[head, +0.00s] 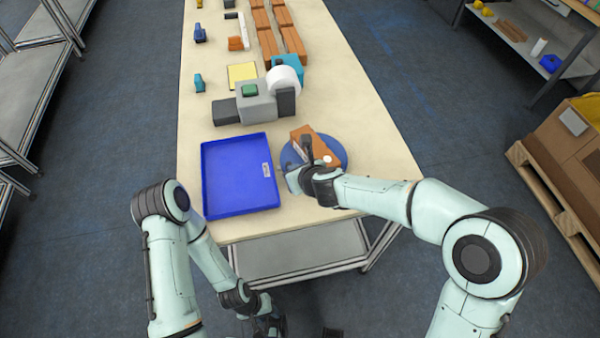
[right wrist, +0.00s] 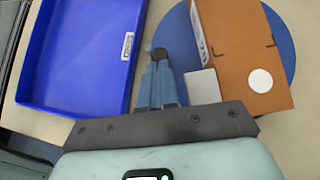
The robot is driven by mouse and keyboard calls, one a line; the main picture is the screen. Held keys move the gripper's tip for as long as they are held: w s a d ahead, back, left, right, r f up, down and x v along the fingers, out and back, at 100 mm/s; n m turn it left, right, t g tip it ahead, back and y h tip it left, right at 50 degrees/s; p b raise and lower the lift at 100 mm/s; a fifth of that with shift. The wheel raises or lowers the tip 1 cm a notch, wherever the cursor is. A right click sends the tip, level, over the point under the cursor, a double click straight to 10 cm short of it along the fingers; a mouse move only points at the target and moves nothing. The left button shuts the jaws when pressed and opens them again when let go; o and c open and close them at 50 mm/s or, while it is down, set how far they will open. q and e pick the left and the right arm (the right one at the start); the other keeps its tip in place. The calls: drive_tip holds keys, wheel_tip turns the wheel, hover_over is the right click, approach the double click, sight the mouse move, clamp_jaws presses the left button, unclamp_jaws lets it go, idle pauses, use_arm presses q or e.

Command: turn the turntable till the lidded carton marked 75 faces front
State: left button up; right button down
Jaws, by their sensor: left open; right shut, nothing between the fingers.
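An orange-brown carton (head: 318,148) with a white round spot on top stands on the blue round turntable (head: 341,150) near the table's front. In the right wrist view the carton (right wrist: 240,50) sits at the right on the turntable (right wrist: 284,45), turned at a slant, with a printed label on its left side. I cannot read a number on it. My right gripper (head: 293,176) is shut and empty at the turntable's left front edge, beside the carton; its fingers (right wrist: 160,75) show apart from the carton. My left gripper (head: 268,325) is open, low in front of the table.
A blue tray (head: 211,190) lies close to the left of the turntable. Behind are a grey device (head: 257,105) with a white roll, a yellow pad (head: 241,74) and several orange boxes (head: 292,42). A pallet with cartons (head: 570,150) stands at the right.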

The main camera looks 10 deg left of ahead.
use_arm(q)
drive_tip(key=shift+s+f+b, duration=0.3)
drive_tip(key=shift+f+b, duration=0.05)
drive_tip(key=shift+f, duration=0.2)
use_arm(e)
drive_tip(key=shift+w+a+m+t+h, duration=0.35)
drive_tip(key=shift+a+m+h, duration=0.15)
drive_tip(key=shift+m, duration=0.25)
drive_tip(key=shift+w+a+m+t+h, duration=0.3)
drive_tip(key=shift+a+m+h, duration=0.2)
drive_tip(key=shift+m, duration=0.25)
drive_tip(key=shift+w, duration=0.15)
use_arm(q)
drive_tip(key=shift+s, duration=0.15)
